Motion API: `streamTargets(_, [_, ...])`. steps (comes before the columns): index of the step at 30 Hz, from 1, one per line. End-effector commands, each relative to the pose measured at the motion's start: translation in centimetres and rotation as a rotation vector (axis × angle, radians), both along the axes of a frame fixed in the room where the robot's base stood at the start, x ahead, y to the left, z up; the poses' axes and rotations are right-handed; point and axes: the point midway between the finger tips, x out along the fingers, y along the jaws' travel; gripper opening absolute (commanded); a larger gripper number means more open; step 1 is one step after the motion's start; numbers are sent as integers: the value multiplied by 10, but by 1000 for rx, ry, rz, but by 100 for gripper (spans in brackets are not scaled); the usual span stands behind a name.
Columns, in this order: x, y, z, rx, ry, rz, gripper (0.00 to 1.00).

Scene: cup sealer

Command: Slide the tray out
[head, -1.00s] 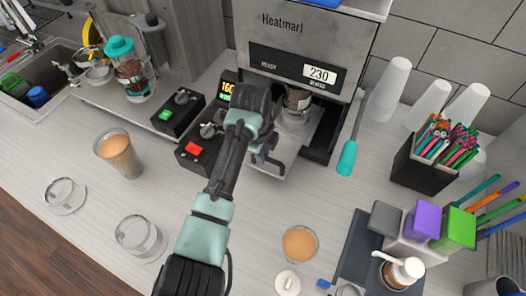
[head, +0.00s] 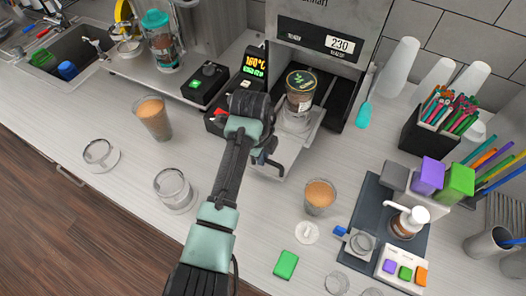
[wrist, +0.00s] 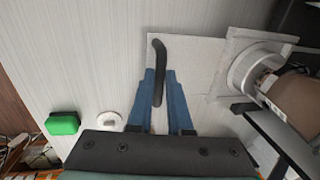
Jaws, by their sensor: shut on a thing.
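The sealing machine (head: 318,38) stands at the back with 230 on its display. Its pale tray (head: 291,150) sticks out at the front and carries a cup with a dark printed lid (head: 300,90) in a round holder. The tray's plate also shows in the wrist view (wrist: 193,75), with the holder ring (wrist: 250,68) and part of the cup to the right. My gripper (wrist: 160,74) has its blue fingers shut on the tray's black bent handle (wrist: 158,50). In the head view my gripper (head: 264,158) is at the tray's front and partly hidden by my wrist.
A filled cup (head: 319,197), a white lid (head: 305,233) and a green block (head: 286,264) lie to the right of my arm. Another filled cup (head: 153,118) and clear cups (head: 173,188) stand left. Control boxes (head: 205,84) sit left of the machine.

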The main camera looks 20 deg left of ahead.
Motion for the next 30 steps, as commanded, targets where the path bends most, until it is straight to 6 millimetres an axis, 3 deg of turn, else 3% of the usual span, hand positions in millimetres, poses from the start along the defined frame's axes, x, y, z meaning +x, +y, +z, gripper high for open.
streamTargets(5, [1, 0, 1, -1, -2, 0, 0])
streamTargets(6, [1, 0, 1, -1, -3, 0, 19])
streamTargets(11, [1, 0, 1, 0, -2, 0, 47])
streamTargets(23, [0, 0, 6, 0, -3, 0, 47])
streamTargets(30, [-7, 1, 45, 1, -9, 1, 47])
